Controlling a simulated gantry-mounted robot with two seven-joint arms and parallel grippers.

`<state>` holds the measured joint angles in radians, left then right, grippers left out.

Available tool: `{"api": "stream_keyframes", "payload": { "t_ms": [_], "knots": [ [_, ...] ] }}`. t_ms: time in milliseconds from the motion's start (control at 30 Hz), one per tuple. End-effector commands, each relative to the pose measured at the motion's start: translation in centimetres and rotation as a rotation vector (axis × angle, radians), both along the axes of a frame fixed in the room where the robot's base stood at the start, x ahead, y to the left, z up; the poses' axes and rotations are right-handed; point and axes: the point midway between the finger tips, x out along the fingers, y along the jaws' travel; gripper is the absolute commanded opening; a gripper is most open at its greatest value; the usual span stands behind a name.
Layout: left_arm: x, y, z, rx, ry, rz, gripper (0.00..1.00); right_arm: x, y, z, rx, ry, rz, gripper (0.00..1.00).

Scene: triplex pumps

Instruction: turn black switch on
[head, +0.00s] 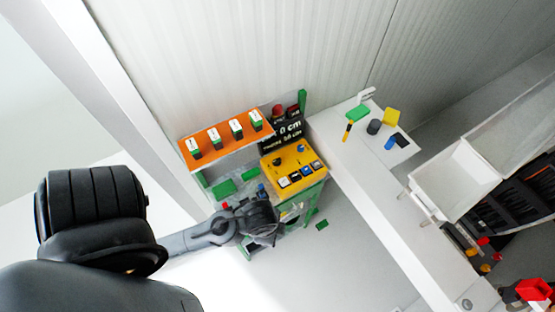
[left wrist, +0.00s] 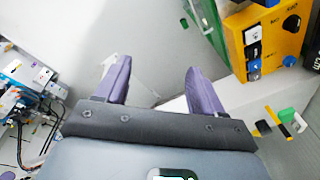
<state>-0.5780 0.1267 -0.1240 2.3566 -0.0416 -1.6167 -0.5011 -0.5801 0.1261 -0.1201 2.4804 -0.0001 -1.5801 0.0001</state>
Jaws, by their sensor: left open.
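The yellow control box (head: 282,172) stands on the pump rig in the head view, and its face shows at the upper right of the left wrist view (left wrist: 272,45). A black round knob (head: 277,161) sits on it; this knob is larger in the left wrist view (left wrist: 291,23). My right gripper is not in view.
An orange shelf (head: 225,147) with several white-and-green boxes stands behind and left of the yellow box. A white counter (head: 362,180) to the right holds a green block, a yellow piece and a dark cylinder (head: 374,127). Open floor lies in front of the rig.

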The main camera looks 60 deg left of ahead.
Motion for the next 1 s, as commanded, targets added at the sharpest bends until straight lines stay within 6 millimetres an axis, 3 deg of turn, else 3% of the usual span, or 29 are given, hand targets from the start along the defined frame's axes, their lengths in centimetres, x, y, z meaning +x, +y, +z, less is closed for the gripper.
{"api": "stream_keyframes", "payload": {
  "t_ms": [33,100,200,333,500,633,800,1000],
  "knots": [
    [-0.6,0.6,-3.0,0.045,0.075,-0.143,0.68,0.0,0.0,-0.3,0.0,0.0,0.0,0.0],
    [-0.3,1.8,-7.0,0.108,0.168,-0.368,0.68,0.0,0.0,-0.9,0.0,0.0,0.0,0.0],
    [1.6,4.6,-11.7,0.186,0.289,-0.641,0.68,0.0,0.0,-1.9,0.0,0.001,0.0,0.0],
    [6.1,9.2,-14.9,0.272,0.396,-0.829,0.68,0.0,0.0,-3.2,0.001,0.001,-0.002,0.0],
    [12.2,13.3,-14.4,0.358,0.407,-0.823,0.68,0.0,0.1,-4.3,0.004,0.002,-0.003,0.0],
    [15.9,14.4,-12.2,0.402,0.355,-0.803,0.68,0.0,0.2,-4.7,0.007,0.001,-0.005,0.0],
    [17.7,15.0,-10.9,0.419,0.323,-0.793,0.68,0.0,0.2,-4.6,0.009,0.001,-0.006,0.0],
    [17.7,17.3,-10.7,0.419,0.322,-0.79,0.68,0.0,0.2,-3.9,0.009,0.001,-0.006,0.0]
  ]
}}
